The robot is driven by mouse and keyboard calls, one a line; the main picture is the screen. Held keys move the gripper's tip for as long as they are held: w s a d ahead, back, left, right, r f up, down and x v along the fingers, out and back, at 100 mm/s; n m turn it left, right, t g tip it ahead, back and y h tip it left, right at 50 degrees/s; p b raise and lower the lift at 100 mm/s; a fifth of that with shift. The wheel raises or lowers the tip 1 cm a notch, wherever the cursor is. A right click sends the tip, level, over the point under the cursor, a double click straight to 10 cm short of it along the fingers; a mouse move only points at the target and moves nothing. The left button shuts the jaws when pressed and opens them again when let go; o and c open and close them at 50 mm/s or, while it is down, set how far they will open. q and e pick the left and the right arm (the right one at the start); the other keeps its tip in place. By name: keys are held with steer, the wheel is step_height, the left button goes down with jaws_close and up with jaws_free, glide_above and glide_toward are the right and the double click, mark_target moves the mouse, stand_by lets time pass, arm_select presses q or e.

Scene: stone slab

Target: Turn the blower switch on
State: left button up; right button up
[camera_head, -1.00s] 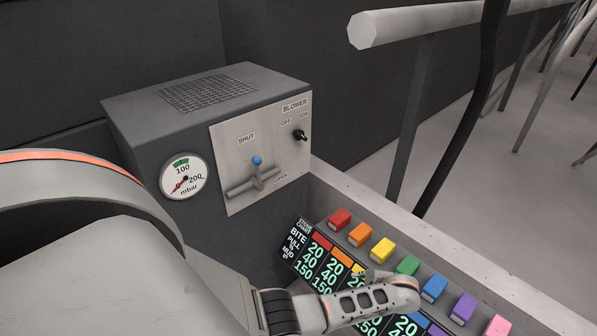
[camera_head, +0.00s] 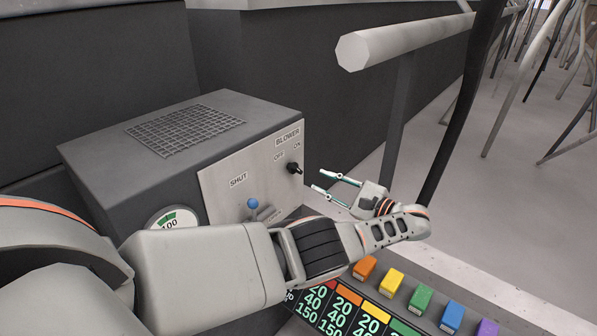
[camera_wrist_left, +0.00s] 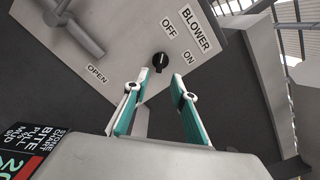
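The blower switch is a small black knob (camera_head: 293,168) on the grey metal panel (camera_head: 215,185), below the OFF and ON labels. I cannot tell for sure which label it points to. My left gripper (camera_head: 325,182) is open and empty, just right of the knob in the head view, with its fingers towards the panel. In the left wrist view the knob (camera_wrist_left: 160,61) sits just beyond and between the two fingertips (camera_wrist_left: 158,84), with a gap visible. My right gripper is not in view.
A pressure gauge (camera_head: 172,218) is on the box's front. Coloured blocks (camera_head: 392,282) line the slab beside a chart (camera_head: 345,308). A pale rail (camera_head: 400,40) runs above.

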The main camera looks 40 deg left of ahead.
mark_target(300, 171)
arm_select(q)
steer(key=a, duration=0.2)
steer(key=a+p, duration=0.1)
steer(key=a, duration=0.4)
steer(key=shift+w+a, duration=0.25)
steer(key=shift+w, duration=0.05)
steer(key=shift+c, duration=0.4)
jaws_close()
